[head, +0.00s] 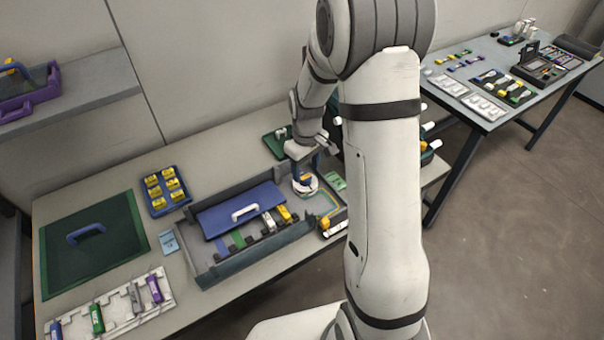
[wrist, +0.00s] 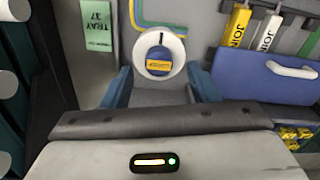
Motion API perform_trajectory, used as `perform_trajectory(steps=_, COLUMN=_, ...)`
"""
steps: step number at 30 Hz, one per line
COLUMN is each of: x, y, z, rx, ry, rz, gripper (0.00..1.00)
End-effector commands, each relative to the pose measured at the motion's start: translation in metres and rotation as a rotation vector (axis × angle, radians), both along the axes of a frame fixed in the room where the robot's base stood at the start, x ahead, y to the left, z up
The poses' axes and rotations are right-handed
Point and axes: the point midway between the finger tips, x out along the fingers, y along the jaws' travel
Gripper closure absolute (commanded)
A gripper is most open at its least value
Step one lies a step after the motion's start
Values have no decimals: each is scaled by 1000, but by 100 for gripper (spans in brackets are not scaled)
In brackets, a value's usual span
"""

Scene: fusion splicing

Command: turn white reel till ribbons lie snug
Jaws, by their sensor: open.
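The white reel (wrist: 174,49), with a blue hub (wrist: 158,53) and a yellow label, sits at the tray's right part. It also shows in the head view (head: 307,190), partly covered by my gripper. My gripper (wrist: 160,84) is open and empty, its blue fingers spread wider than the reel and pointing toward it. In the head view my gripper (head: 304,172) is just above the reel; contact cannot be told. Yellow, green and blue ribbons (wrist: 135,14) run past the reel's upper left in a curve with a gap from its rim. Their far course is cut off.
The grey tray (head: 205,270) has raised walls and a blue lid (head: 222,213) with a white handle beside the reel. Labelled yellow and white pieces (wrist: 238,22) stand nearby. A green card (wrist: 98,28) reading TRAY 37 lies left in the wrist view. Free tabletop is scarce here.

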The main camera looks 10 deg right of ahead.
Motion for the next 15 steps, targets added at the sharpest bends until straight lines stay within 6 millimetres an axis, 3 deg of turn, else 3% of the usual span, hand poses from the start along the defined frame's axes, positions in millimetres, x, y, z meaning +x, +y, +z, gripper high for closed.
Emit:
perform_trajectory(steps=6, x=0, y=0, z=-28, rx=0, ry=2, rz=-2, gripper=46)
perform_trajectory(steps=15, x=0, y=-1, z=-35, rx=0, ry=-1, rz=-3, gripper=46)
